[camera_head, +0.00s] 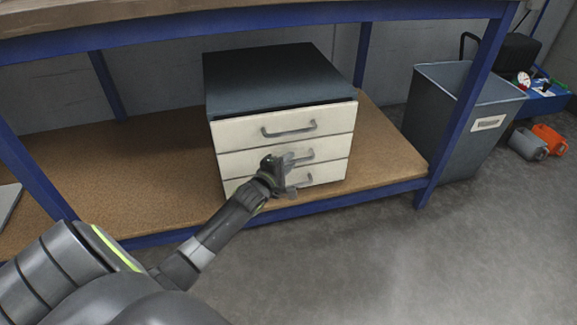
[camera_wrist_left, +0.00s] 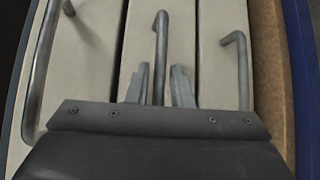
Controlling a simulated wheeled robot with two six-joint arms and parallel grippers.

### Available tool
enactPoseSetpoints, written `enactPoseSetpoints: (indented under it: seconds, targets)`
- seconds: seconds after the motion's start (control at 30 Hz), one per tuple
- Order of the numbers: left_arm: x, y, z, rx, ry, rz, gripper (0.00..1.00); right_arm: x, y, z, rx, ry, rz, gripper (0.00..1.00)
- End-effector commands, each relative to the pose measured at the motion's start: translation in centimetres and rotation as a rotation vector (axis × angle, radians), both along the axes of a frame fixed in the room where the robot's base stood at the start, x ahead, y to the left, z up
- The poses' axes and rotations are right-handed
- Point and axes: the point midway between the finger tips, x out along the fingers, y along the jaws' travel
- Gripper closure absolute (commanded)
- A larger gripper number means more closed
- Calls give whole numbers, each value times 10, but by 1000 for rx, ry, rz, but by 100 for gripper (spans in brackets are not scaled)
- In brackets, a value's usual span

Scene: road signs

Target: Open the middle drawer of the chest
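The chest (camera_head: 262,78) has a dark top and three cream drawers, all closed. The middle drawer (camera_head: 335,150) has a grey bar handle (camera_head: 304,156), partly covered by my left gripper (camera_head: 290,160). In the left wrist view the chest is turned sideways, and the middle handle (camera_wrist_left: 161,45) runs between the two fingers of my left gripper (camera_wrist_left: 160,80). The fingers stand on either side of the handle with narrow gaps, so the gripper looks open around it. My right gripper is not in view.
The top drawer's handle (camera_head: 288,130) and the bottom drawer's handle (camera_head: 300,183) lie close on either side. The chest stands on a brown shelf (camera_head: 150,165) with blue frame posts. A grey bin (camera_head: 440,115) stands at right. The floor in front is clear.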

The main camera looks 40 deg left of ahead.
Motion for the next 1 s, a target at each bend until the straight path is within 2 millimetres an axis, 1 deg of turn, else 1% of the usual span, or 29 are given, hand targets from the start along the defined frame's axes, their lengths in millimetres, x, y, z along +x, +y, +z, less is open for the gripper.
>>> enactPoseSetpoints:
  seconds: [0.1, 0.33, 0.37, 0.5, 0.83, 1.0]
  targets:
    - [4, 0, 0, 1, -1, 0, 80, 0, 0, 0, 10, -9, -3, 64]
    - [4, 0, 0, 1, 0, 0, 80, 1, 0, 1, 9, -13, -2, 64]
    - [4, 0, 0, 1, 0, 0, 83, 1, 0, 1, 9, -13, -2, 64]
    - [4, 0, 0, 1, 0, 0, 100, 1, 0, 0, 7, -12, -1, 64]
    - [3, 0, 0, 0, 1, 0, 100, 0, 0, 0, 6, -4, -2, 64]
    - [-2, -7, 1, -2, 2, 0, 100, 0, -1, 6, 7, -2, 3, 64]
